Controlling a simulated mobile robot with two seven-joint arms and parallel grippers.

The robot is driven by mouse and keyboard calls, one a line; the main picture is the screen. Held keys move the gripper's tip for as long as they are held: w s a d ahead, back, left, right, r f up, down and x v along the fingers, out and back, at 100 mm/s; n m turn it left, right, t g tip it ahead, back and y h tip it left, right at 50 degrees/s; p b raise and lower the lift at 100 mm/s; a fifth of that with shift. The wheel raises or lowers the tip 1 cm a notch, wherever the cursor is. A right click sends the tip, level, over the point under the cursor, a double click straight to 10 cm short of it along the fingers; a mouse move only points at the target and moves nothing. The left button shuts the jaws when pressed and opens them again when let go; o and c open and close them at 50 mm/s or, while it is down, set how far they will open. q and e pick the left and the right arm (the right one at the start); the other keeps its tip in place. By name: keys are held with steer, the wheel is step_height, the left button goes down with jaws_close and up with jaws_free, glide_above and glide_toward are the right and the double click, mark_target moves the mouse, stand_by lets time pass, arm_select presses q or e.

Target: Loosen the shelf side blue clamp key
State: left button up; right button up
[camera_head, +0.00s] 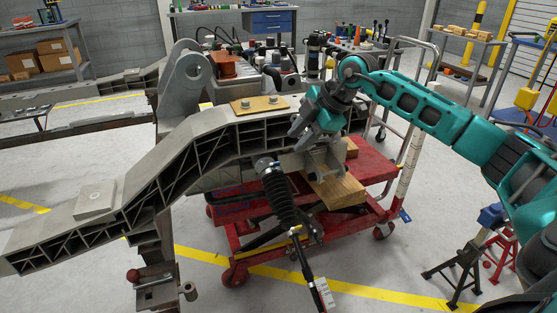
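My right arm comes in from the right, and its teal gripper (312,128) is at the right end of the grey chassis beam (190,140), over the bracket there. Its fingertips are small and partly hidden against the beam, so I cannot tell whether they are open or touching something. I cannot make out a blue clamp key with certainty; the gripper and wrist cover part of that area. My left gripper is not in view.
A red lift cart (370,170) with wooden blocks (338,190) stands under the beam. A black spring strut (278,195) hangs in front. A dark jack stand (458,268) with a blue part on top stands at lower right. The floor at lower left is mostly clear.

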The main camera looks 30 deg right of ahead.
mark_target(275, 165)
steer(key=b+x, duration=0.1)
steer(key=x, duration=0.8)
steer(key=shift+c, duration=0.5)
jaws_close()
